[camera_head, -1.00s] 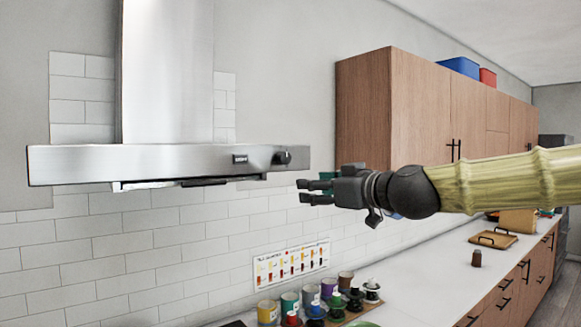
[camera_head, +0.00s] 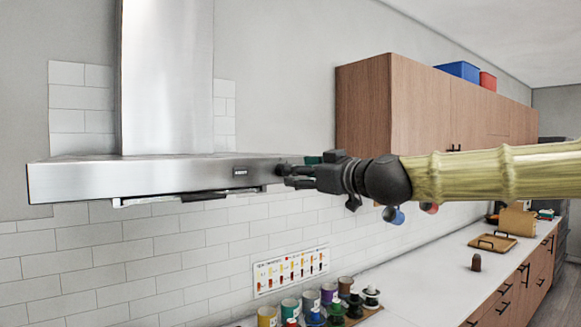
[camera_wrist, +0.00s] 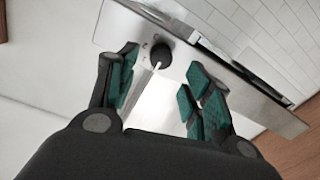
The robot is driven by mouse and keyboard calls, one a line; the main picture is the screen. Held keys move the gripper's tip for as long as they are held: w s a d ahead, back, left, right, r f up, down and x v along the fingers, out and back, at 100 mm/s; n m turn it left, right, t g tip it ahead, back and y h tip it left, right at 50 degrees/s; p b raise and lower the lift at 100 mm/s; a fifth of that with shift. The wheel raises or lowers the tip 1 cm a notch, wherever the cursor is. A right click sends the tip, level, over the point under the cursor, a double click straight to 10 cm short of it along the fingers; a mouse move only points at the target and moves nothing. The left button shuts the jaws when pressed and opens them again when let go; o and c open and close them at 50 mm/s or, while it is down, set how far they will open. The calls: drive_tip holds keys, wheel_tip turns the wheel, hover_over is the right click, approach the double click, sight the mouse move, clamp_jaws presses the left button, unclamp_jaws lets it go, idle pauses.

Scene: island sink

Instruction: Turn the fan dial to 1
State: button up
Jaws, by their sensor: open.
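The fan dial is a round black knob (camera_wrist: 161,56) on the front face of the steel range hood (camera_head: 140,178). In the head view the dial sits at the hood's right end, mostly covered by my gripper (camera_head: 287,176). In the wrist view my gripper (camera_wrist: 160,80) is open, with its green-padded fingers on either side of the dial and a gap to each. The dial appears slightly beyond the fingertips; contact cannot be seen. A light pointer line shows at the dial's lower edge, and small marks lie around it, too small to read.
A wooden wall cabinet (camera_head: 362,112) stands right of the hood, behind my arm. Below are a counter (camera_head: 440,288) with several jars (camera_head: 328,294), a chart (camera_head: 291,270) on the tiled wall and a wooden tray (camera_head: 492,242).

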drive_tip(key=shift+p+x, duration=0.85)
drive_tip(key=shift+x, duration=1.45)
drive_tip(key=c, duration=1)
drive_tip(key=shift+f+m+b, duration=0.15)
drive_tip(key=shift+m+b, duration=0.15)
drive_tip(key=shift+b, duration=0.25)
drive_tip(key=m+b, duration=0.7)
drive_tip(key=m, duration=0.1)
drive_tip(key=shift+m, duration=0.3)
